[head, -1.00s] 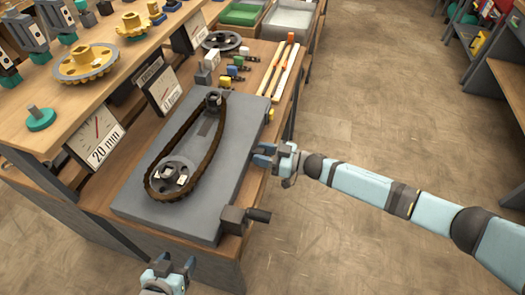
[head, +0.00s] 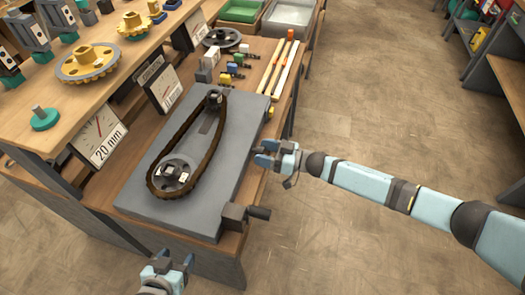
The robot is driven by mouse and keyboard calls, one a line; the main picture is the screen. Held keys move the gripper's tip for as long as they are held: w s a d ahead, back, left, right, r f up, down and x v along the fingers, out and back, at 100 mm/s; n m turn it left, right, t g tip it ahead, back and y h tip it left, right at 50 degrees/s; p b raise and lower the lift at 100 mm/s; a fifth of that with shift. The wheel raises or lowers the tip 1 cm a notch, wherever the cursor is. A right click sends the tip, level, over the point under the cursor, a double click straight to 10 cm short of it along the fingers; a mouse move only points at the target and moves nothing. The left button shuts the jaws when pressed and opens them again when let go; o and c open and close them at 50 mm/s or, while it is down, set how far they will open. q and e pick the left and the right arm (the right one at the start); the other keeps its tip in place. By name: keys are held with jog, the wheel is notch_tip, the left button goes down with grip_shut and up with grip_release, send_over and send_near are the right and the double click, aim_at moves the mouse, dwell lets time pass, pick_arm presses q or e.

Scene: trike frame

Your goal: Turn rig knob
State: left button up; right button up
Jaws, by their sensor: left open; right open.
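The rig is a grey plate (head: 150,207) on the workbench, with a dark chain loop (head: 216,147) around a large sprocket (head: 174,174) and a small one (head: 213,99). A dark knob (head: 259,213) sticks out to the right from a block (head: 234,216) at the plate's near right corner. My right gripper (head: 263,153) is open beside the plate's right edge, beyond the dark knob and apart from it. I cannot tell whether its fingers touch the plate. My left gripper (head: 170,266) is open and empty at the bottom, in front of the bench's near edge.
A raised shelf (head: 100,95) with gears stands at the left, with dial gauges (head: 98,137) below it. A small yellow part (head: 270,112) sits at the plate's right edge. Long rods (head: 281,70) and small coloured parts lie behind the plate.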

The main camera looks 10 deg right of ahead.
jog(key=v, duration=1.3)
jog(key=shift+c, duration=1.3)
jog(key=shift+a, duration=0.1)
